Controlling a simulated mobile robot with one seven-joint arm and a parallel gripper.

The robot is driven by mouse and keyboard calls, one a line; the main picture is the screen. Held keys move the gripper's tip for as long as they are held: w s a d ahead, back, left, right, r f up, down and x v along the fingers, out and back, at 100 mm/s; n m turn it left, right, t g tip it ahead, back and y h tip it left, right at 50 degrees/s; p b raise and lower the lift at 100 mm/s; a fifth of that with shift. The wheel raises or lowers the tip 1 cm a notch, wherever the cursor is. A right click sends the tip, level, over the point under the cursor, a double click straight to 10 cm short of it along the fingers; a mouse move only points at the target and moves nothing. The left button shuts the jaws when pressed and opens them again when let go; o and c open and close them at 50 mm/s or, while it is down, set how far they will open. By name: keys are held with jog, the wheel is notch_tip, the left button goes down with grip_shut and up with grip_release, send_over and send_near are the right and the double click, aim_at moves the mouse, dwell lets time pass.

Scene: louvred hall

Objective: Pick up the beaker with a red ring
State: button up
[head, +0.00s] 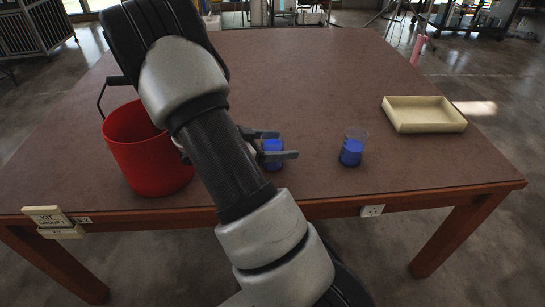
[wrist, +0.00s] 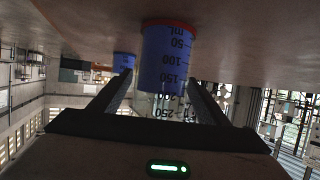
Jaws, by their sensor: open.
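The beaker with a red ring (wrist: 167,58) holds blue liquid and shows upside down in the wrist view, its red ring at the base against the table. In the head view the beaker (head: 273,158) stands near the table's front edge, partly hidden by my gripper (head: 286,144). My gripper is open, with one finger on each side of the beaker. In the wrist view the fingers (wrist: 160,82) flank it, and I cannot tell whether either touches it. A second beaker (head: 352,148) with blue liquid stands to the right; no red ring shows on it.
A red bucket (head: 146,150) with a dark handle stands on the left of the brown table (head: 300,75). A shallow cream tray (head: 424,114) lies at the right. The back middle of the table is clear.

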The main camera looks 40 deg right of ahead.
jog(key=shift+x, duration=0.85)
jog(key=shift+c, duration=0.6)
jog(key=c, duration=1.2)
